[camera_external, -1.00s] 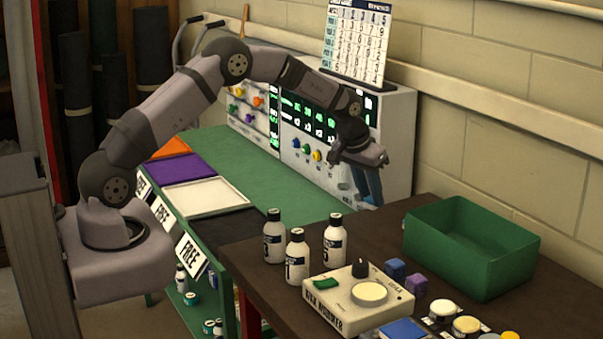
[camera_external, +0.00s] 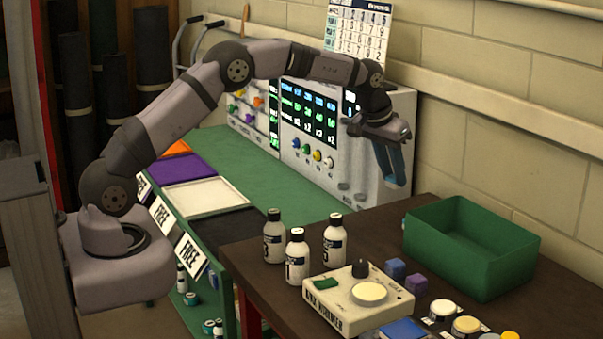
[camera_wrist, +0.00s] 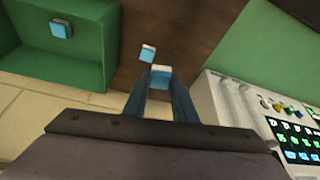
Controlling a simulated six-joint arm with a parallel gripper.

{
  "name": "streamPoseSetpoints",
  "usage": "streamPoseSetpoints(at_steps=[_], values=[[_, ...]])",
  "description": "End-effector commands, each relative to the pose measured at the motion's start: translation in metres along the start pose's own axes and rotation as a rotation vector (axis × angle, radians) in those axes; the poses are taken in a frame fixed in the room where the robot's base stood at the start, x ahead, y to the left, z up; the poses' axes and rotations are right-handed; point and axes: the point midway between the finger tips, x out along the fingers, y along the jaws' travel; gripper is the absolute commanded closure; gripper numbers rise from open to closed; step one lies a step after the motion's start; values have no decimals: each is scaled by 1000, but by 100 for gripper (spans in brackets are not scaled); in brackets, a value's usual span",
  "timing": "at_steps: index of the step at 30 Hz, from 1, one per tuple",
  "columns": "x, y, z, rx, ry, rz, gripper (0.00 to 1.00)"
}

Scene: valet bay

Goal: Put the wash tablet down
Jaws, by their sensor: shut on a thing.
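My gripper (camera_external: 396,180) hangs with its blue fingers pointing down, in front of the grey control panel and left of the green bin. In the wrist view my gripper (camera_wrist: 160,82) is shut on a small white-and-blue wash tablet (camera_wrist: 160,74) at its fingertips. The external view does not clearly show this tablet. A second white-and-blue tablet (camera_wrist: 148,53) appears just beyond the fingertips, against the brown tabletop. Another blue tablet (camera_wrist: 61,28) is in the green bin (camera_wrist: 85,70), which also shows in the external view (camera_external: 490,265).
Three white bottles (camera_external: 297,258) and a cream device (camera_external: 358,297) stand on the brown table (camera_external: 450,205). The control panel (camera_external: 345,165) stands close to the gripper.

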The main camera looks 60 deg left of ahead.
Motion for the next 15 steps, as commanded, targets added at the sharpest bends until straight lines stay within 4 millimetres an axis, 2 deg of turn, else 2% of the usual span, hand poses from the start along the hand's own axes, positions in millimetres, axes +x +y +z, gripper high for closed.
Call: streamPoseSetpoints(at_steps=[1, 9, 12, 15], values=[[-3, 22, -3, 23, 0, 9, 97], [-22, 125, -5, 110, 1, 45, 97], [-29, 156, -1, 134, 2, 56, 97], [-34, 177, 4, 150, 2, 63, 97]])
